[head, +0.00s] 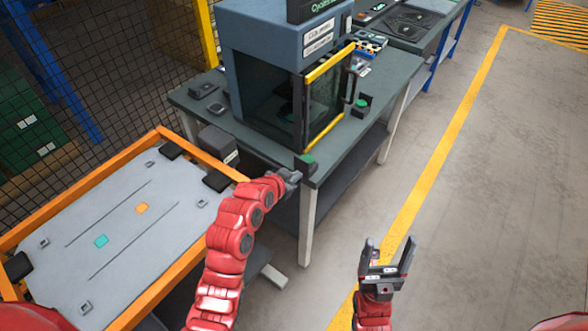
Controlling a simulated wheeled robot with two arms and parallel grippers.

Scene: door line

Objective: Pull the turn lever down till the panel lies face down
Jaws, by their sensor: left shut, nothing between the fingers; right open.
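The grey panel (120,215), with a teal patch, an orange patch and small fittings on its visible side, sits in an orange frame at the left. It looks tilted. I cannot clearly make out a turn lever; a dark grey box (217,144) stands at the frame's far right side. My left gripper (293,177) is shut and empty, right of the frame, by the bench's near corner. It appears clear of the panel; its fingertips are small and partly hidden. My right gripper (389,252) is open and empty, pointing up over the floor at lower right.
A workbench (375,125) carries a blue-grey cabinet (270,65) with its yellow-edged glass door (325,105) swung open. A black block with a green top (306,163) is at the bench corner beside my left gripper. Mesh fencing stands behind. Floor at right is clear.

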